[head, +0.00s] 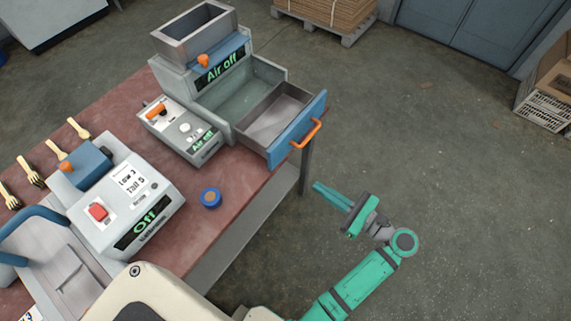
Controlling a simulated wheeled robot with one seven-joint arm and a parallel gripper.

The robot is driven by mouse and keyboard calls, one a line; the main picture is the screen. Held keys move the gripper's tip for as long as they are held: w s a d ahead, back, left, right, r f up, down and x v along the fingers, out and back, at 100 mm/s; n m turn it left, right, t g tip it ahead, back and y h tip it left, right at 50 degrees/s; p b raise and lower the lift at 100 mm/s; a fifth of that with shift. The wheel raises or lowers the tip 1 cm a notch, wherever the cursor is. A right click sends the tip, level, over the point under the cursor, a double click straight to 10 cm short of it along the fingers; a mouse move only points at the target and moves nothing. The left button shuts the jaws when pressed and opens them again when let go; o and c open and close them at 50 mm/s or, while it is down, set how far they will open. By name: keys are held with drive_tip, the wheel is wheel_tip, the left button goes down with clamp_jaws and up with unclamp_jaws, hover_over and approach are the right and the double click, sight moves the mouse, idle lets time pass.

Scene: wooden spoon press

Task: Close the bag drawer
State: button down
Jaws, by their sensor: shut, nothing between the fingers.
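The bag drawer (270,118) is a grey metal tray with a blue front (298,130) and an orange handle (307,134). It is pulled out to the right from the grey machine (215,85) marked "Air off", and its inside looks empty. My gripper (318,189) is green, shut and empty. It is in the air beyond the table's right edge, below the drawer front in the picture and apart from the handle, with its fingers pointing up-left.
A small control box (180,132), a blue round piece (210,197) and a press (125,200) marked "Off" stand on the reddish table (245,187). Wooden forks and spoons (56,150) lie at the left. The floor right of my arm is clear.

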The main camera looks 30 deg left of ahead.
approach(276, 159)
drive_tip(key=shift+g, duration=0.3)
drive_tip(key=a, duration=0.6)
drive_tip(key=shift+w+a, duration=0.15)
drive_tip(key=shift+w, duration=0.15)
drive_tip(key=shift+w, duration=0.1)
